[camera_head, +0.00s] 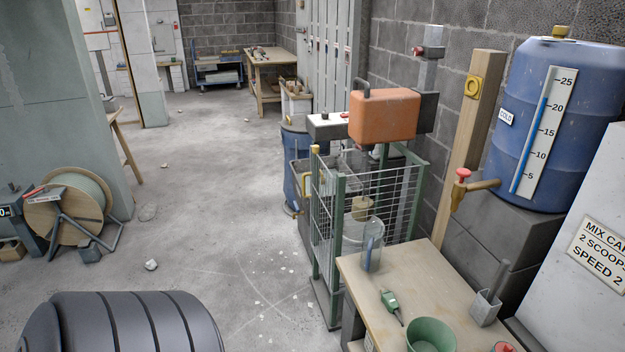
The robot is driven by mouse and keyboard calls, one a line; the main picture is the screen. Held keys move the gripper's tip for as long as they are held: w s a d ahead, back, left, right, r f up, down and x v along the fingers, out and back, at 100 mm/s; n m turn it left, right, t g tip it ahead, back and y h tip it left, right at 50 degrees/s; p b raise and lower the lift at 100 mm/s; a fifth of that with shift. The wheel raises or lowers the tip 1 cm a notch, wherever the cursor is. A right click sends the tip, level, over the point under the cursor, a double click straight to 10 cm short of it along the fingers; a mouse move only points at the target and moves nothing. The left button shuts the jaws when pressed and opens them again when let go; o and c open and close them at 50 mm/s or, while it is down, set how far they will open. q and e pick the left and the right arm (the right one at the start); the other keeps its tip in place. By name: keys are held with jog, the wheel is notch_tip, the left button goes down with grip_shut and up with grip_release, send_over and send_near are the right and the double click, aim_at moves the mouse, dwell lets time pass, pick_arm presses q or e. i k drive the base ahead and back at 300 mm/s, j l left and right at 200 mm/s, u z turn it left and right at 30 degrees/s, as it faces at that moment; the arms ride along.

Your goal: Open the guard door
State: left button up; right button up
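The guard is a green-framed wire mesh cage (377,197) around a mixer, right of the middle in the head view. The mixer has an orange motor housing (384,116) above the cage and a shaft going down into it. Neither of my grippers is in view.
A wooden bench (405,275) with a clear jug (371,246), green bowl (431,336) and scoop holder (486,307) stands in front of the cage. A blue barrel (552,120) with a tap is at right. A cable reel (66,212) stands at left. The floor (215,220) between is mostly clear.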

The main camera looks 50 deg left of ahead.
aim_at(315, 148)
jog(key=u, duration=1.5)
